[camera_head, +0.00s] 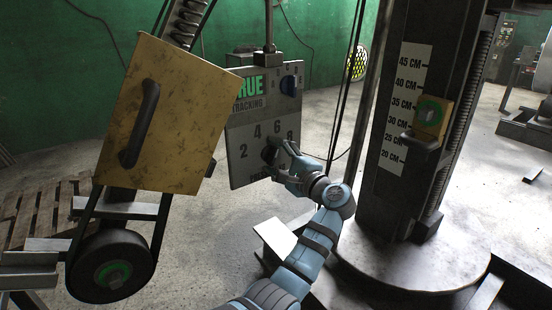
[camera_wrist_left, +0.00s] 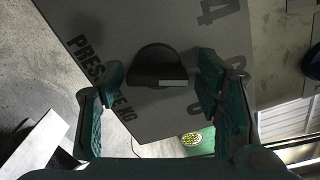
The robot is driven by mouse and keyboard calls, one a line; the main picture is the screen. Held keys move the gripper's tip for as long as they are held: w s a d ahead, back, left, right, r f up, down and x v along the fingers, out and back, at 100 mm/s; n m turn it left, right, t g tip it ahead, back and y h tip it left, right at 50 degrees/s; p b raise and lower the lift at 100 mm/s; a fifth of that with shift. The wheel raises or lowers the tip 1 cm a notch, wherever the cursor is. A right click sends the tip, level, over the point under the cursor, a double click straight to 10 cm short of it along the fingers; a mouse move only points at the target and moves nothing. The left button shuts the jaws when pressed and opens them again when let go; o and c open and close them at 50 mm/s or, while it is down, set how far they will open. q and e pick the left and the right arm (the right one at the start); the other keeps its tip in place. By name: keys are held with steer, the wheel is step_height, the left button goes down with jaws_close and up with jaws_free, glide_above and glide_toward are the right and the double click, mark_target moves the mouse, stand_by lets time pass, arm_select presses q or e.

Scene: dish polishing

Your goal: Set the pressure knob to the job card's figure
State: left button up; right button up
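The grey control panel (camera_head: 245,165) faces me with the figures 2, 4, 6 and, partly hidden, 8. Its dark pressure knob (camera_head: 268,155) sits below the figures, partly covered by my left gripper (camera_head: 277,150). In the left wrist view the knob (camera_wrist_left: 153,68) is a dark half-round shape with a pale strip at its lower right. The left gripper's fingers (camera_wrist_left: 163,72) stand apart on either side of the knob, with visible gaps. The figure the knob points to cannot be read. No job card is legible. My right gripper is out of view.
A column with a centimetre scale (camera_head: 405,100) and a yellow block (camera_head: 432,117) is at right.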

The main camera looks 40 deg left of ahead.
arm_select(q)
steer(key=shift+f, duration=0.1)
steer(key=shift+d, duration=0.25)
steer(key=v, duration=1.1)
steer(key=shift+d, duration=0.3)
steer(key=shift+s, duration=0.1)
